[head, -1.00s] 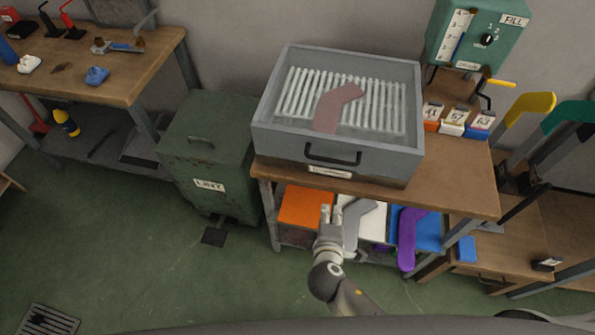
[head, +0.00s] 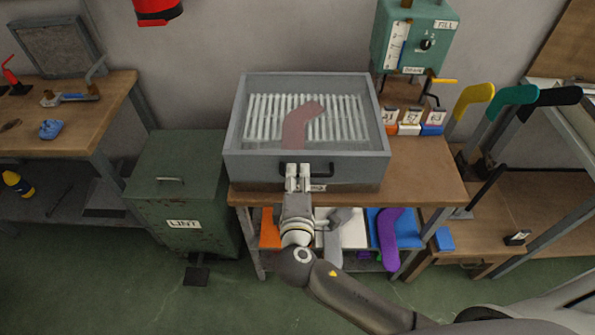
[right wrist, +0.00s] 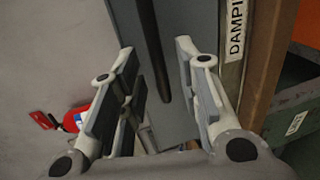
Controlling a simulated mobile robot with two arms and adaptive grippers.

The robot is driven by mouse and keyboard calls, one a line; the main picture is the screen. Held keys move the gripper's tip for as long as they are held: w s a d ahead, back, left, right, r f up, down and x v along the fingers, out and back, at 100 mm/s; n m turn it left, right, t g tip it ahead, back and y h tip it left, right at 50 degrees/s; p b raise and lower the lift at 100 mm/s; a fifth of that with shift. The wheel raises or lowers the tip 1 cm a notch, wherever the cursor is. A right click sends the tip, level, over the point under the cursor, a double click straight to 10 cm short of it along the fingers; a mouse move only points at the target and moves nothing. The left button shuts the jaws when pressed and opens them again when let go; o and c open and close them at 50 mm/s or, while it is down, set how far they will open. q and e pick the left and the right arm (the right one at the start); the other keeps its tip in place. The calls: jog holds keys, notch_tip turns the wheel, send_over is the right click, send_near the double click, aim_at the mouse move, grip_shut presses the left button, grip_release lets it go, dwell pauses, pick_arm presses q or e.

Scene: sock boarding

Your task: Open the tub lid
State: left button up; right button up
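The tub (head: 240,150) is a grey box on the wooden bench with a clear lid (head: 262,92) lying shut on it. A pinkish sock shape and white ribs show through the lid. A black bar handle (head: 322,170) is on the tub's front; it also shows in the right wrist view (right wrist: 153,50). My right gripper (head: 298,176) is upright before the handle's left end. In the right wrist view my right gripper (right wrist: 152,70) is open, with the bar in line with the gap between its fingers. I see no contact. My left gripper is not in view.
A green lint bin (head: 183,190) stands left of the bench (head: 420,170). Number cards (head: 410,122) and a green control box (head: 415,35) are right of the tub. Sock forms (head: 515,95) stand farther right. Grey and purple forms (head: 388,235) lie on the lower shelf.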

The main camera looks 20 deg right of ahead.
jog(key=shift+x, duration=1)
jog(key=shift+c, duration=0.2)
grip_shut()
